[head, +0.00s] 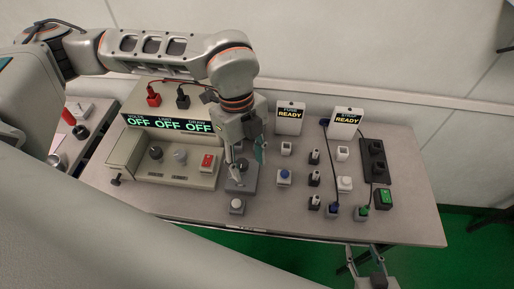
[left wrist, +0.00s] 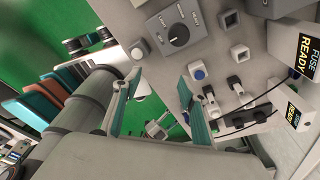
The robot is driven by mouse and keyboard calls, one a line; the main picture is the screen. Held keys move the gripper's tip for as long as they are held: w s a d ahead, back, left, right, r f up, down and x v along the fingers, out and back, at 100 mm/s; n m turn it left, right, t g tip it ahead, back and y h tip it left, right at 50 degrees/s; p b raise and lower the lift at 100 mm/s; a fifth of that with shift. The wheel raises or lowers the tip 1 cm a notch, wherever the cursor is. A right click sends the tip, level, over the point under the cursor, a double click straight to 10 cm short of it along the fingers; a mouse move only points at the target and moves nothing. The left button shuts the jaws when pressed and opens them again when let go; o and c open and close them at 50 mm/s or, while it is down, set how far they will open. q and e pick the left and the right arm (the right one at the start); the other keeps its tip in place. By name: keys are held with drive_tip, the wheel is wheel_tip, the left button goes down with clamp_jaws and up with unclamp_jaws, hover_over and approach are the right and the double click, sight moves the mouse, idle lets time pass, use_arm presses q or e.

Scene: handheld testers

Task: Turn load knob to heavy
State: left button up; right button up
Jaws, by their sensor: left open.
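The load knob is a dark round knob on a small grey box (head: 241,185), partly hidden by my left gripper in the head view.
A beige tester (head: 140,170) with a display reading OFF stands left of the knob box. A white button (head: 237,205) is in front, a blue button (head: 284,177) to the right. Several plugs, sockets and two READY signs (head: 289,119) fill the right side.

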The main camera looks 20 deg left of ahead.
sight(242, 163)
use_arm(q)
drive_tip(key=shift+n+t+y, duration=0.5)
drive_tip(key=shift+n+y, duration=0.2)
drive_tip(key=w+a, duration=0.1)
drive_tip(key=w+a+r, duration=0.1)
drive_tip(key=w+a, duration=0.1)
drive_tip(key=shift+w+a+r, duration=0.1)
drive_tip(key=shift+w+a, duration=0.05)
drive_tip(key=shift+w, duration=0.15)
drive_tip(key=shift+w+a, duration=0.2)
drive_tip(key=shift+a, duration=0.05)
wheel_tip(242, 163, down, 8)
drive_tip(key=shift+r+p, duration=0.15)
drive_tip(key=shift+p, duration=0.15)
drive_tip(key=c, duration=1.1)
